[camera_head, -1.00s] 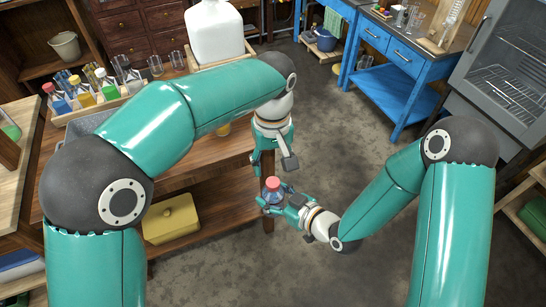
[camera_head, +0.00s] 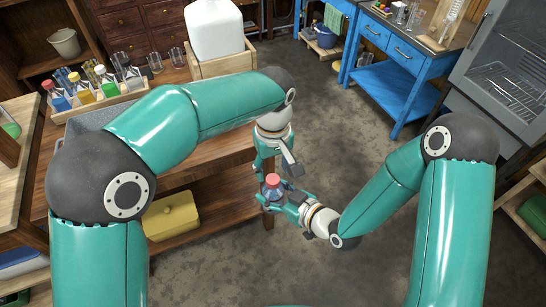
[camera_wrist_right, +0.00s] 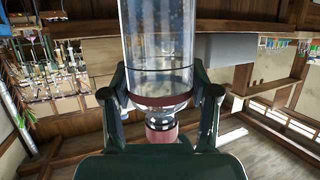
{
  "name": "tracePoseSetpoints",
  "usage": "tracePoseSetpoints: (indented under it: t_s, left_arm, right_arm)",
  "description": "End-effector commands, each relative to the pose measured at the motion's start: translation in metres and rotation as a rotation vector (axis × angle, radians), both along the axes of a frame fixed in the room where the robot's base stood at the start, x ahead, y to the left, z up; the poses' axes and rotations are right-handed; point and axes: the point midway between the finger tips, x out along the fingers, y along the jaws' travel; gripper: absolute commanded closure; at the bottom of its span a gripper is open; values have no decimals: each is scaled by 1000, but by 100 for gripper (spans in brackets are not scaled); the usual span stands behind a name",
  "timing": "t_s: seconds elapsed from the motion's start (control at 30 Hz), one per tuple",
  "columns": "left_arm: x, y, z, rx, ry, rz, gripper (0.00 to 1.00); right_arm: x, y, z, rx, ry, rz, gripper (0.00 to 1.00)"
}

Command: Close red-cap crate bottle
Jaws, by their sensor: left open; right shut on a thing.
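My right gripper (camera_head: 275,199) is shut on a clear bottle (camera_head: 268,194) with a red cap (camera_head: 272,181), out in front of the wooden bench. The bottle also shows in the right wrist view (camera_wrist_right: 158,45), between the two fingers, with its reddish cap (camera_wrist_right: 162,129) close to the palm side. My left gripper (camera_head: 277,172) is open and points down just above the cap, its fingers to either side. Whether a finger touches the cap I cannot tell. The cap appears to sit on the bottle's neck; how tight it is cannot be seen.
A wooden crate (camera_head: 104,104) with several colour-capped bottles stands on the bench at left. A large white jug (camera_head: 214,30) stands in a wooden box behind. A yellow box (camera_head: 172,216) lies on the lower shelf. The floor right of the bench is clear.

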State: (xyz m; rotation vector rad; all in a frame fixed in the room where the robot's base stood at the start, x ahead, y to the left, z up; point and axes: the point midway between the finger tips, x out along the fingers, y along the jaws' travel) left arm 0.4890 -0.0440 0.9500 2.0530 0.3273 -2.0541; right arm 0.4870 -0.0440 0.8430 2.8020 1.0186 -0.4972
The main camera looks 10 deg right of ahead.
Motion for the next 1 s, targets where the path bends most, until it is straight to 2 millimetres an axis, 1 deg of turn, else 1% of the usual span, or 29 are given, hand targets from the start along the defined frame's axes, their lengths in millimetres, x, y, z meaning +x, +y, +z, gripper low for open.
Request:
tracePoseSetpoints:
  t_s: [0.03,0.1,0.3,0.63,0.67,0.9,0.97,1.0]
  left_arm:
    - [-1,1,-9,3,5,-1,45]
    - [-1,0,-18,2,4,-1,45]
    - [-1,0,-35,1,1,0,45]
    - [-1,0,-37,0,1,0,45]
    - [-1,0,-37,0,1,0,48]
    - [0,0,-37,0,1,0,88]
    - [0,0,-37,0,1,0,98]
    - [0,0,-37,0,1,0,100]
  right_arm:
    - [0,0,0,1,-1,0,100]
    - [0,0,0,1,-1,0,100]
    - [0,0,0,1,-1,0,100]
    - [0,0,0,1,-1,0,100]
    - [0,0,0,1,-1,0,100]
    - [0,0,0,1,-1,0,100]
    - [0,0,0,1,-1,0,100]
    - [0,0,0,0,-1,0,100]
